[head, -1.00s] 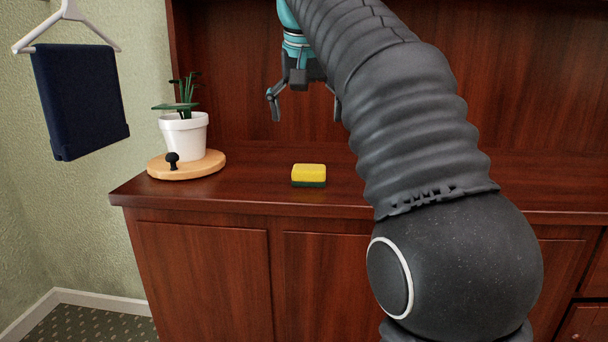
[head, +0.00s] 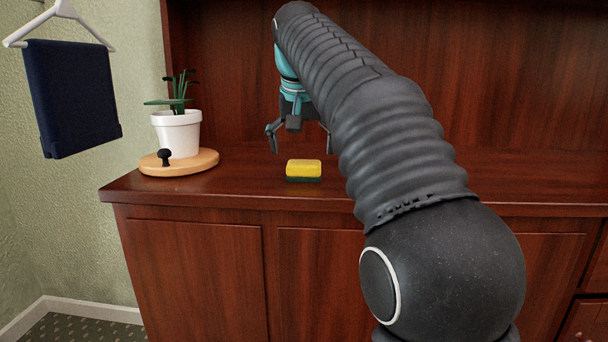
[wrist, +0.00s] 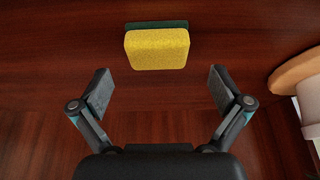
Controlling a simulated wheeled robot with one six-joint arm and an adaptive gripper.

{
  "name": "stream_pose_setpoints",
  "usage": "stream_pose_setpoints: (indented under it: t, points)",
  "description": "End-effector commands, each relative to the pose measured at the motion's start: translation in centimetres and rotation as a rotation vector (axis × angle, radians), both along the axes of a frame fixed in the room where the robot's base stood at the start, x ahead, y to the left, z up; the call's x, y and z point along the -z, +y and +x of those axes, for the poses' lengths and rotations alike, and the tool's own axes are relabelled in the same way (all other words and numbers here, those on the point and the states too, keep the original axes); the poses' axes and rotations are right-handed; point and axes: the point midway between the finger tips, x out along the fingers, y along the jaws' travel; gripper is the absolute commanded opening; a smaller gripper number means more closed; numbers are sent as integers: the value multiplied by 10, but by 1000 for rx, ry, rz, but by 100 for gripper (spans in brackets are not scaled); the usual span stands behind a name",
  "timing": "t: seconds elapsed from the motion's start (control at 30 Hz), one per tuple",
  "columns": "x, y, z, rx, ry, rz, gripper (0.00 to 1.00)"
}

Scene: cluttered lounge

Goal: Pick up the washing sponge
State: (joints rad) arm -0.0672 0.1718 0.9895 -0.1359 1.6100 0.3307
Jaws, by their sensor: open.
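The washing sponge (head: 304,169) is yellow with a dark green scouring layer underneath. It lies flat on the reddish-brown wooden cabinet top, close to its front edge. My gripper (head: 298,142) is open and empty above the cabinet top in the head view, a little above and behind the sponge; my arm hides part of its right side. In the wrist view, the sponge (wrist: 157,48) is at the top centre, beyond the two spread fingertips of my gripper (wrist: 160,92) and not between them. Nothing touches the sponge.
A round wooden board (head: 205,160) with a dark knob (head: 164,156) carries a white plant pot (head: 177,135) left of the sponge. A dark blue cloth (head: 72,98) hangs on a white hanger (head: 62,12) at left. The cabinet top (head: 245,180) around the sponge is clear.

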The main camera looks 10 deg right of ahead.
Motion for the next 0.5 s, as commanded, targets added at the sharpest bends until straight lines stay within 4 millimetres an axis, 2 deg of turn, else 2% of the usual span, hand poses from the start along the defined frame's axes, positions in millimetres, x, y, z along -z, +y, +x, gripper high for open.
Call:
stream_pose_setpoints:
  t: [0.03,0.23,0.5]
  points:
    - [10,-2,1,1,2,0,100]
    - [36,-6,8,0,2,0,100]
    - [40,-6,11,0,0,0,100]
